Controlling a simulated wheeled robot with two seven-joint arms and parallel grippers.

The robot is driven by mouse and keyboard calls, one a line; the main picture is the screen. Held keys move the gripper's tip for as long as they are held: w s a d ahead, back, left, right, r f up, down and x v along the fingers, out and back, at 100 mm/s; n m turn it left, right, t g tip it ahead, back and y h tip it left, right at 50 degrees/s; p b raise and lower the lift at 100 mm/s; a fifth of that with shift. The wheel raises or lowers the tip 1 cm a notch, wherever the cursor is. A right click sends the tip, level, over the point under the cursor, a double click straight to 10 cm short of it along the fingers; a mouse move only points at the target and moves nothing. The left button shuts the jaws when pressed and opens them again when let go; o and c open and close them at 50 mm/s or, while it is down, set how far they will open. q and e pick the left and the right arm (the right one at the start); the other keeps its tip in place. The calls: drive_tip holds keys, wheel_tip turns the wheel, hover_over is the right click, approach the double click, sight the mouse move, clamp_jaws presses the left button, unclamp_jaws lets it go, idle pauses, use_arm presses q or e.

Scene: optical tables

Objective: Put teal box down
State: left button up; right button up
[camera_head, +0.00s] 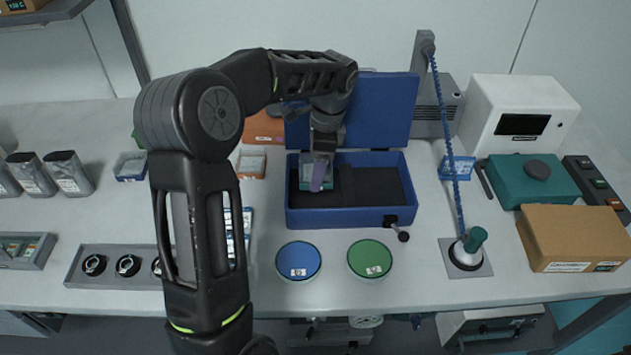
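The teal box (307,184) is small and is in the left part of the open blue case (346,218). My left gripper (318,177) reaches down into the case from above. The gripper appears shut on the box. I cannot tell whether the box touches the case floor. The right part of the case's dark insert is empty. My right gripper is not in view.
A blue disc (298,261) and a green disc (369,259) lie in front of the case. A stand with a blue coiled cord (450,150), a larger teal unit (520,183) and a cardboard box (572,238) are at the right. My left arm hides part of the table's left side.

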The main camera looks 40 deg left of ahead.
use_arm(q)
drive_tip(key=shift+f+p, duration=0.4)
drive_tip(key=shift+f, duration=2.1)
drive_tip(key=shift+f, duration=0.2)
drive_tip(key=o, duration=1.4)
drive_tip(key=shift+r, duration=0.1)
drive_tip(key=r, duration=0.4)
drive_tip(key=d+r, duration=0.1)
drive_tip(key=r, duration=0.3)
drive_tip(key=w+r, duration=0.1)
drive_tip(key=r, duration=0.3)
drive_tip(key=shift+d, duration=0.2)
